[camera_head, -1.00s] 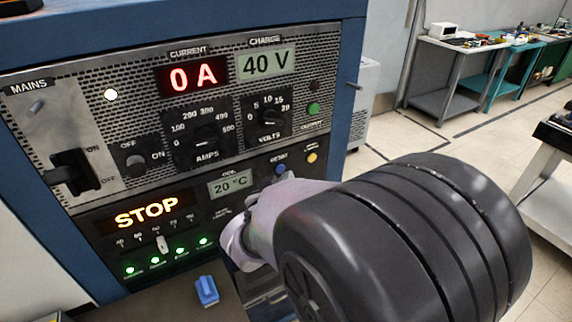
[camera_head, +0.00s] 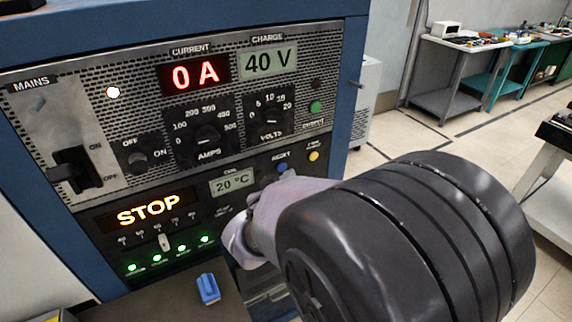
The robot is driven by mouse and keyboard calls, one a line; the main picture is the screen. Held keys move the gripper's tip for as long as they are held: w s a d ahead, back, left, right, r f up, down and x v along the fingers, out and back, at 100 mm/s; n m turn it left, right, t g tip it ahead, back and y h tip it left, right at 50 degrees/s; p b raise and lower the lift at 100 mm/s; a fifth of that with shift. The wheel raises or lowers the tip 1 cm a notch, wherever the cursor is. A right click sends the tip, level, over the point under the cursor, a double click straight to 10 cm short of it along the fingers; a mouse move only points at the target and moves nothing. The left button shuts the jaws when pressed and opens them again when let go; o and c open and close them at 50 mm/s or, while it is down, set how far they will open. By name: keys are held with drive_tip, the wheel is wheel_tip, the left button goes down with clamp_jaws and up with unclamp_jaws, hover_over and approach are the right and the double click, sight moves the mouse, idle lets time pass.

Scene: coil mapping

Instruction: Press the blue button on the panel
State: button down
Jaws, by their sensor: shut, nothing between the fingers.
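The blue button (camera_head: 283,168) is a small round knob under the RESET label, on the lower right of the blue-framed panel (camera_head: 352,75). Its top shows just above my arm's pale wrist part. My arm, with a large black joint, covers the panel's lower right corner and the area below the button. My gripper's fingers are hidden behind the arm, so I cannot tell whether they touch the panel.
A yellow button (camera_head: 314,156) is right of the blue one, with a green button (camera_head: 315,107) above. The mains lever (camera_head: 75,170) is at left. A small blue object (camera_head: 208,289) lies on the ledge below. Benches (camera_head: 450,75) stand far right.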

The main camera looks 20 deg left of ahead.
drive_tip(key=shift+w+a, duration=0.1)
drive_tip(key=shift+w, duration=0.05)
idle(0.5)
drive_tip(key=shift+w+a+p, duration=0.15)
drive_tip(key=shift+a+p, duration=0.1)
drive_tip(key=shift+p, duration=0.05)
drive_tip(key=shift+w+a, duration=0.25)
idle(0.6)
drive_tip(key=shift+s+d, duration=0.5)
drive_tip(key=shift+d, duration=0.1)
drive_tip(key=shift+s+d+b, duration=0.4)
drive_tip(key=shift+s+d, duration=1.25)
drive_tip(key=shift+d, duration=0.25)
